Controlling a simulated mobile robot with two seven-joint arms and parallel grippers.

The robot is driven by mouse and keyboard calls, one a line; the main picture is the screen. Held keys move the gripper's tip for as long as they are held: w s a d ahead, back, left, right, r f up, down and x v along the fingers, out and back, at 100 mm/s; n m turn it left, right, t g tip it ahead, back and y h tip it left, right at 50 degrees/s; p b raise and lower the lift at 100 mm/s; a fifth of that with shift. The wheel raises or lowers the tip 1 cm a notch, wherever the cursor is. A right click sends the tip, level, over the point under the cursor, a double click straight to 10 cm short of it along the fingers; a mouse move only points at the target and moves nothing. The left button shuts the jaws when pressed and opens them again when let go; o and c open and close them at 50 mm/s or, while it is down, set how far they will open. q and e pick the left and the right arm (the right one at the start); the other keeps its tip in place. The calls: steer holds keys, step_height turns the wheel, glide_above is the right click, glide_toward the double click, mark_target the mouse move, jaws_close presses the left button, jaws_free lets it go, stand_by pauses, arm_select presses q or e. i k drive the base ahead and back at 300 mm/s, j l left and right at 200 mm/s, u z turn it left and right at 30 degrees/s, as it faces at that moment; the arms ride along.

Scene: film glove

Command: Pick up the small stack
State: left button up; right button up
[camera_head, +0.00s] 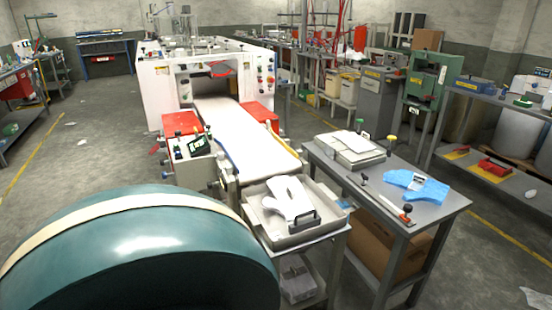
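Neither of my grippers is in view. Several piles could be the small stack, and I cannot tell which one it is. A white pile of thin, glove-like film (287,201) lies in a grey tray (262,238) on a small stand at the front centre. A flat pile of whitish sheets (350,143) lies on the grey table (335,172) to the right. A blue film pile (414,188) with a small pale label on it lies on the same table, near its right end. Nothing is touching any of these piles.
A large teal rounded body (150,255) with a cream band fills the lower left. A white machine (215,75) with a conveyor (238,135) stands behind the tray. A pen-like tool (398,212) lies at the table's front edge. A cardboard box (375,248) sits below.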

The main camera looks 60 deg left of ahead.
mark_target(291, 200)
steer(key=i+j+u, duration=0.1)
steer(key=i+u, duration=0.25)
steer(key=i+l+u, duration=0.1)
steer(key=i+u, duration=0.25)
steer(key=i, duration=0.15)
steer(key=i+l+u, duration=0.15)
steer(key=i+u, duration=0.55)
steer(key=i+l+u, duration=0.15)
steer(key=i+u, duration=0.2)
steer(key=i, duration=0.15)
